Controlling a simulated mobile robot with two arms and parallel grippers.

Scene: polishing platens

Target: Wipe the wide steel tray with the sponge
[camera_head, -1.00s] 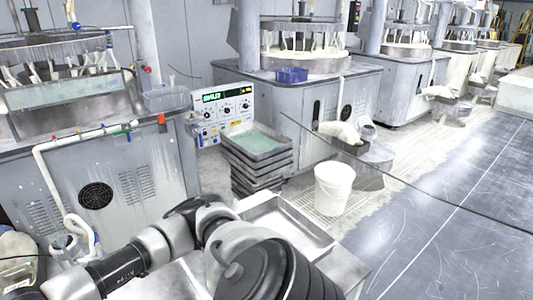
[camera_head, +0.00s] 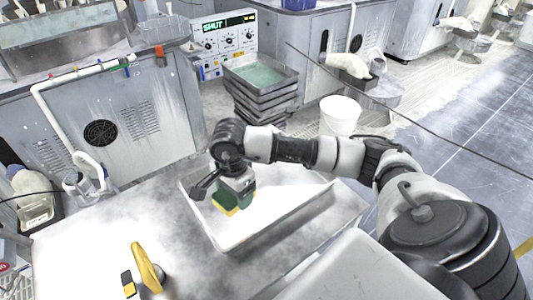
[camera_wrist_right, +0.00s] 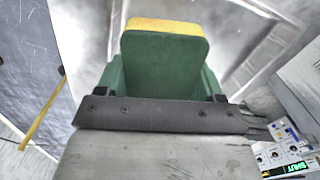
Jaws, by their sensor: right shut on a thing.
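The wide steel tray (camera_head: 292,217) lies on the table in the head view, its inside pale and bright. The sponge (camera_head: 228,203), green with a yellow face, is over the left part of the tray, inside its walls. My right gripper (camera_head: 236,190) is shut on the sponge and points down. I cannot tell whether the sponge touches the tray floor. In the right wrist view the sponge (camera_wrist_right: 165,62) fills the space beyond the gripper, yellow face at its far end. My left gripper is not in view.
A yellow-handled tool (camera_head: 147,266) and a small yellow-and-black item (camera_head: 128,284) lie left of the tray on the table (camera_head: 90,235). Stacked trays (camera_head: 262,85) and a white bucket (camera_head: 340,116) stand behind. A grey surface (camera_head: 345,272) is at the front.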

